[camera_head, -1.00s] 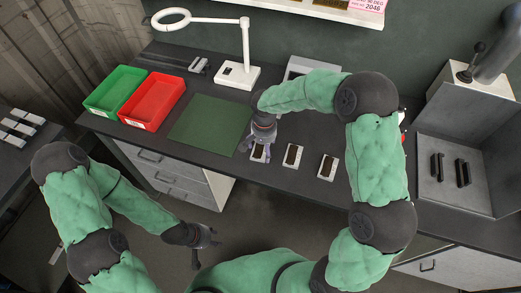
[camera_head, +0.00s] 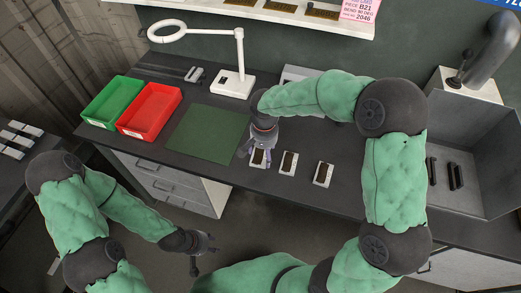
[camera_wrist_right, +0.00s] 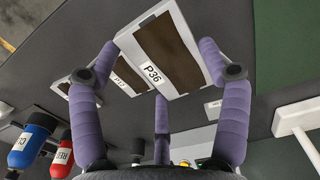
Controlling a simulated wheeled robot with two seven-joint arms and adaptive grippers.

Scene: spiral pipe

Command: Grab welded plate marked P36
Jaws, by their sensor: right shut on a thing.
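The plate marked P36 (camera_wrist_right: 185,62), pale with a dark brown strip, sits between the purple fingers of my right gripper (camera_wrist_right: 163,75) in the right wrist view. The fingers are shut on it, with its label readable. In the head view my right gripper (camera_head: 257,153) is over the leftmost plate (camera_head: 258,160) of a row at the bench's front edge. A plate labelled P17 (camera_wrist_right: 124,77) lies beside P36 in the wrist view. My left gripper (camera_head: 203,246) is open and empty over the floor, in front of the bench.
Two more plates stand to the right, a middle one (camera_head: 288,163) and a right one (camera_head: 323,174). A green mat (camera_head: 205,133), red bin (camera_head: 150,110) and green bin (camera_head: 112,100) lie left. A magnifier lamp (camera_head: 232,84) stands behind. Bottles (camera_wrist_right: 35,135) show in the wrist view.

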